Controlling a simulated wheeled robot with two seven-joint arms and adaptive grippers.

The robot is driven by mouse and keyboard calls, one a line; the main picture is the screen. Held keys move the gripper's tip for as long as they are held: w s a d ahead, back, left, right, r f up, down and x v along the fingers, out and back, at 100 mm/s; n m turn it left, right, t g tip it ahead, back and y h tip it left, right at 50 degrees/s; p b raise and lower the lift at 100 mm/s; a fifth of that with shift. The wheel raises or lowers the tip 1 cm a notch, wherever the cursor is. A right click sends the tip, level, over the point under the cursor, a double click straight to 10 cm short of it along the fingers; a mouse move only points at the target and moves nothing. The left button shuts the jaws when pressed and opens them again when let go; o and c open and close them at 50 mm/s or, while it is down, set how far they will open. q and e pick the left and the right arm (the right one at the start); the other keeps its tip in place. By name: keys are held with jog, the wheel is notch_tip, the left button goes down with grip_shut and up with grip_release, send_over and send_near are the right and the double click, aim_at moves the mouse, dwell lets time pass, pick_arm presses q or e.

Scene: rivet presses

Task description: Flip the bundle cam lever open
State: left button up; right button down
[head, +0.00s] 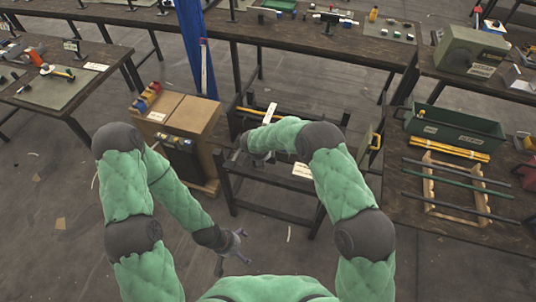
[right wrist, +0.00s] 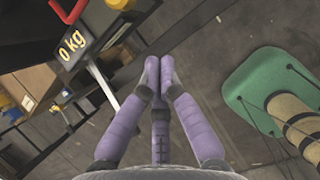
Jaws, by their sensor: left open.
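A dark metal stand (head: 265,208) with yellow rods (head: 262,114) across its top stands ahead of me in the head view. I cannot make out the bundle cam lever clearly. A red bent handle (right wrist: 70,12) shows at the top left of the right wrist view, above a "0 kg" sign (right wrist: 71,46); I cannot tell whether it is the lever. My right gripper (right wrist: 160,70) has its purple fingertips together, with nothing visible between them. In the head view the right hand is over the stand, largely hidden by its arm. My left gripper (head: 233,254) is open and empty, low over the floor.
A wooden cabinet (head: 190,121) stands left of the stand. The right table (head: 400,212) bears a green trough (head: 455,128) and a wooden frame (head: 428,180) with rods across it. A yellow-edged part (head: 376,141) is near the right arm. The floor at left is mostly clear.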

notch_tip(320, 180, up, 8)
jog(key=s, duration=0.1)
jog(key=shift+a+r+p, duration=0.15)
jog(key=shift+a+p, duration=0.3)
jog(key=s+d+f+m+g+y+b, duration=0.2)
jog(key=s+f+m, duration=0.4)
jog(key=s+f, duration=0.25)
jog(key=s+d+f+m+g+y+b, duration=0.2)
jog(key=s+d+f+m+g, duration=0.1)
jog(key=s+f+m, duration=0.5)
jog(key=s+d+f+m+y+b, duration=0.1)
jog(key=s+d+f+m+b, duration=0.1)
jog(key=s+m, duration=0.7)
jog(key=s+d+f+m+y+b, duration=0.1)
jog(key=s+d+f+m, duration=0.3)
jog(key=s+m, duration=0.4)
jog(key=shift+s+d+m+t+b, duration=0.25)
jog(key=shift+s+m+t+b, duration=0.2)
jog(key=shift+m, duration=0.55)
